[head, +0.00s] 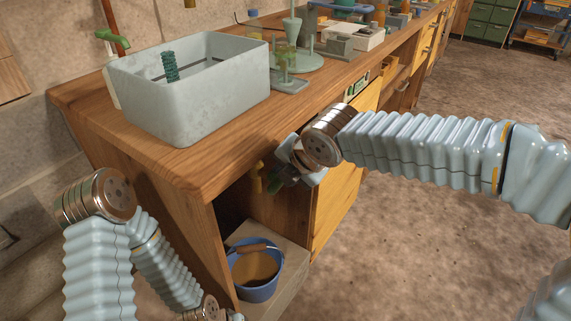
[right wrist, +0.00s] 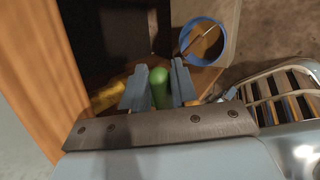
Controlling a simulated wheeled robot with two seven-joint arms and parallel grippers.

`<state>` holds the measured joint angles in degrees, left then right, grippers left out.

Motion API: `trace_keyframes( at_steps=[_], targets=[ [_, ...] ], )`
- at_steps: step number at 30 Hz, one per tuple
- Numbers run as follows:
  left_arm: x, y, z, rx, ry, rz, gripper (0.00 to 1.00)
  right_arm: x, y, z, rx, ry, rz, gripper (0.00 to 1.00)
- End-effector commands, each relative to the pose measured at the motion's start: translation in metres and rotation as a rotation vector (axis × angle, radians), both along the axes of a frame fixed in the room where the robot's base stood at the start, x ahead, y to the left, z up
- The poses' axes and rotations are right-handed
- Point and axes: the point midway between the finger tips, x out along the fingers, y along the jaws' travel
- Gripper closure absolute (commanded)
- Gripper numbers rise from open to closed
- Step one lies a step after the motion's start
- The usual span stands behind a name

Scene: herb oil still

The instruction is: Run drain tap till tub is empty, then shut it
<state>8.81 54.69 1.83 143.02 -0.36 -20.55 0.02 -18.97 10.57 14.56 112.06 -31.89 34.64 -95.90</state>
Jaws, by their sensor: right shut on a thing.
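The grey tub (head: 205,105) stands on the near end of the wooden bench; I cannot tell whether liquid is in it. Below the bench edge is the brass drain tap (head: 257,180), which also shows in the right wrist view (right wrist: 108,97). My right gripper (head: 290,172) is shut on its green handle (right wrist: 158,88), with one finger on each side. No stream from the spout can be made out. The blue bucket (head: 258,289) stands below with something brown-orange inside; it also shows in the right wrist view (right wrist: 186,37). My left gripper's fingers are outside the frame.
A dark green ribbed piece (head: 170,66) stands in the tub. A green-handled tap (head: 112,37) is on the wall behind. Glassware and small stands crowd the bench (head: 140,145) farther back. The bucket stands on a low slab (head: 291,270). The floor at right is clear.

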Motion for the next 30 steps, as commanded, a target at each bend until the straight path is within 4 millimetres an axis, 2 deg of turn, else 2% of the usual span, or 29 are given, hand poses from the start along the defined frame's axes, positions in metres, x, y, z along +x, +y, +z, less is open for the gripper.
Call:
trace_keyframes(
  at_steps=[12,29,30],
  targets=[
    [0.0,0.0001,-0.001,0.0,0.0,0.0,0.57,0.0013,-0.0009,-0.0045,0.116,0.158,-0.002,1.0],
    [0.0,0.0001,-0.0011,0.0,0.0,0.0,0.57,0.0005,-0.0005,-0.0057,0.132,0.184,-0.001,1.0],
    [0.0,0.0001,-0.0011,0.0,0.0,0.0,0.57,0.0004,-0.0005,-0.0057,0.131,0.185,-0.001,0.69]
  ],
)
